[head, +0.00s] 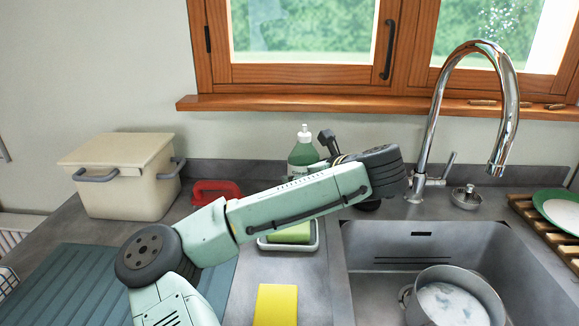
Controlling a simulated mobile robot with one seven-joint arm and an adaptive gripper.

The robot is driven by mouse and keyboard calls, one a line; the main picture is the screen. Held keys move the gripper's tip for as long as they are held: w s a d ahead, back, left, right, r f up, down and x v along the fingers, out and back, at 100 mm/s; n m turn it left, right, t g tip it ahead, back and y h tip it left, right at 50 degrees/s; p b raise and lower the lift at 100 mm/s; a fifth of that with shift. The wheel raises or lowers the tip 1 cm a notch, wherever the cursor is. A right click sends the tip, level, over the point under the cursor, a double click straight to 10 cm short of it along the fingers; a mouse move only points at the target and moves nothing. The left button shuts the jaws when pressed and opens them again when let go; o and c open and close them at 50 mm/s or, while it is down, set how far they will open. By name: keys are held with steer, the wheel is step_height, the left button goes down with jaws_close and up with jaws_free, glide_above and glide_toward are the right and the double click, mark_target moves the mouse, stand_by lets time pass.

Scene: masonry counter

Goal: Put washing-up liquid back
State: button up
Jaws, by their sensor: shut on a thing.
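The washing-up liquid (303,152) is a green bottle with a white cap. It is upright behind my forearm, near the back wall. Its lower part is hidden by the arm, so I cannot see whether its base touches the counter. My gripper (327,141) shows only as a small dark part just right of the bottle; the rest is hidden behind my arm. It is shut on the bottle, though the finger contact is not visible.
A small tray (267,246) with a green sponge (290,234) is below my forearm. A yellow cloth (276,305), red item (216,190), cream bin (124,175) and ribbed mat (62,283) are left of the sink (400,262). The sink holds a pot (455,275). The tap (437,120) stands behind it.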

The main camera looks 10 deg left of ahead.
mark_target(290, 169)
steer(key=shift+w+a, duration=1)
steer(key=shift+a, duration=0.05)
steer(key=w+a, duration=0.1)
steer(key=w+a+p, duration=0.1)
steer(key=shift+w+a+p, duration=0.2)
steer(key=shift+a+p, duration=0.1)
steer(key=shift+a, duration=0.05)
steer(key=shift+s+f, duration=0.1)
steer(key=shift+f, duration=0.3)
steer(key=shift+d+f, duration=0.1)
steer(key=shift+f, duration=0.1)
steer(key=shift+f, duration=0.1)
steer(key=o, duration=1.4)
steer(key=b+v, duration=0.1)
steer(key=v, duration=1.1)
steer(key=shift+b, duration=0.4)
